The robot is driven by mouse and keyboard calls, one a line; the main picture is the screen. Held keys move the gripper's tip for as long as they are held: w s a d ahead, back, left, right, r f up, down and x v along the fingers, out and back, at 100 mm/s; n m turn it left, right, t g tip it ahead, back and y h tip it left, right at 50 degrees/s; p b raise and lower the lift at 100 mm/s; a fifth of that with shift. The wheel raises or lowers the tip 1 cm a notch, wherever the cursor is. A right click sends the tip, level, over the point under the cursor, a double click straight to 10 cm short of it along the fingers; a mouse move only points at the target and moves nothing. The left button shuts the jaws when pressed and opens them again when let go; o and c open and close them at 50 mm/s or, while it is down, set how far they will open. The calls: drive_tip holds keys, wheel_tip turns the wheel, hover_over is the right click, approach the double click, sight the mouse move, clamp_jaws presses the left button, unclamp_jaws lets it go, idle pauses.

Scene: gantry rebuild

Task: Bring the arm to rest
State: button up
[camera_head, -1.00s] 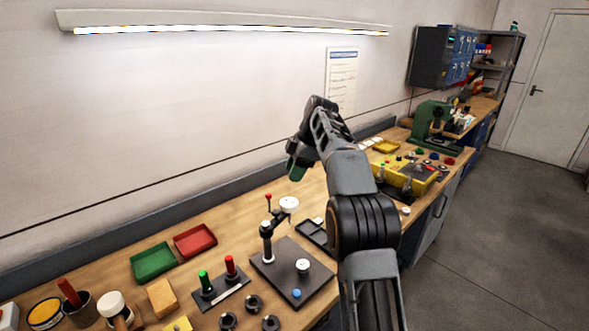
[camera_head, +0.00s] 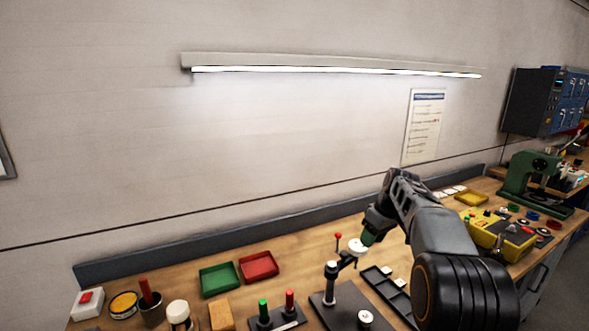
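My arm rises from the lower right of the head view, bent at the elbow. My gripper (camera_head: 369,236) hangs at its far end, pointing down over the workbench (camera_head: 305,245). It is small and partly hidden by the arm's own links, so I cannot tell whether its fingers are open or shut.
A red tray (camera_head: 258,267) and a green tray (camera_head: 220,279) lie left of the stand. A dark compartment tray (camera_head: 388,291) lies right of it. A yellow box (camera_head: 500,236) and a green press (camera_head: 535,178) stand farther right.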

drive_tip(key=s+a+f+m+t+h, duration=0.1)
drive_tip(key=s+a+f+m, duration=0.1)
drive_tip(key=s, duration=1.2)
drive_tip(key=s+a+f+m+t+h, duration=0.1)
drive_tip(key=s+a+m+t+h, duration=0.1)
drive_tip(key=s, duration=1.2)
drive_tip(key=a+m, duration=0.1)
drive_tip(key=m, duration=0.1)
drive_tip(key=shift+s+a+f+m, duration=0.3)
drive_tip(key=shift+a+f+m, duration=0.05)
drive_tip(key=shift+a+m, duration=0.05)
